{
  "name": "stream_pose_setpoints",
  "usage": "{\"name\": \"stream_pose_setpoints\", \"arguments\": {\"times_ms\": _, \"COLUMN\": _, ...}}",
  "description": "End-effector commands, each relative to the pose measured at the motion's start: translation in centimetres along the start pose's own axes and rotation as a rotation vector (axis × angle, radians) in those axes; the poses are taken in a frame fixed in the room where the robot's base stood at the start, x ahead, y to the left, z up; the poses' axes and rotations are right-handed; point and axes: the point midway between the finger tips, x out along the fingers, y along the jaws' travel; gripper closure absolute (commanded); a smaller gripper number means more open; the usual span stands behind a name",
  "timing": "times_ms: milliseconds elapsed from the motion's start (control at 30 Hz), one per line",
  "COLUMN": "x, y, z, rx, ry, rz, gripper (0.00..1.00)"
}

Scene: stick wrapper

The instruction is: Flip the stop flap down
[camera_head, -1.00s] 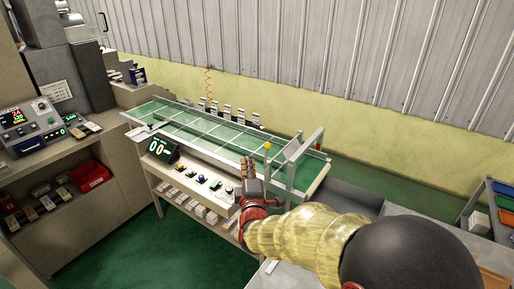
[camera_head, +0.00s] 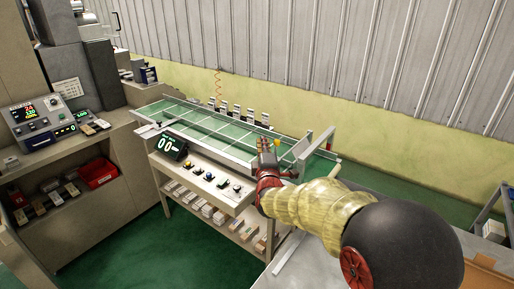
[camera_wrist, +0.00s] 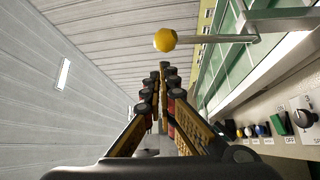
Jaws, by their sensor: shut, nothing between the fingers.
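The stop flap (camera_head: 301,147) appears to be the upright grey plate at the right end of the green-topped conveyor (camera_head: 214,127). A small yellow knob (camera_head: 291,161) shows just below the plate, beside my gripper. In the wrist view the yellow ball knob (camera_wrist: 165,40) sits on the end of a thin grey rod (camera_wrist: 215,39) that runs right to the conveyor frame. My gripper (camera_head: 267,147) is at the conveyor's front edge near its right end, fingers pointing up. In the wrist view my gripper (camera_wrist: 162,72) is shut and empty, with the knob just beyond its tips and apart from them in the picture.
A front panel with coloured buttons (camera_head: 209,176) and a digital display (camera_head: 172,146) lies below the conveyor. A red bin (camera_head: 98,173) stands on the left shelf. A corrugated wall (camera_head: 300,60) closes the back.

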Motion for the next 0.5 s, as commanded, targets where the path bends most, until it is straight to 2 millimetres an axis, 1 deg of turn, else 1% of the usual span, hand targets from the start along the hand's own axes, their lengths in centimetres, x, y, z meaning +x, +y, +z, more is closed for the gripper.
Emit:
{"name": "stream_pose_setpoints", "arguments": {"times_ms": 33, "x": -0.17, "y": -0.27, "z": 0.50, "rx": 0.000, "ry": -0.001, "rz": -0.002, "gripper": 1.00}}
{"name": "stream_pose_setpoints", "arguments": {"times_ms": 133, "x": -0.37, "y": -0.25, "z": 0.94, "rx": 0.000, "ry": 0.000, "rz": -0.003, "gripper": 1.00}}
{"name": "stream_pose_setpoints", "arguments": {"times_ms": 500, "x": -0.44, "y": -0.16, "z": 1.06, "rx": 0.000, "ry": 0.000, "rz": -0.003, "gripper": 1.00}}
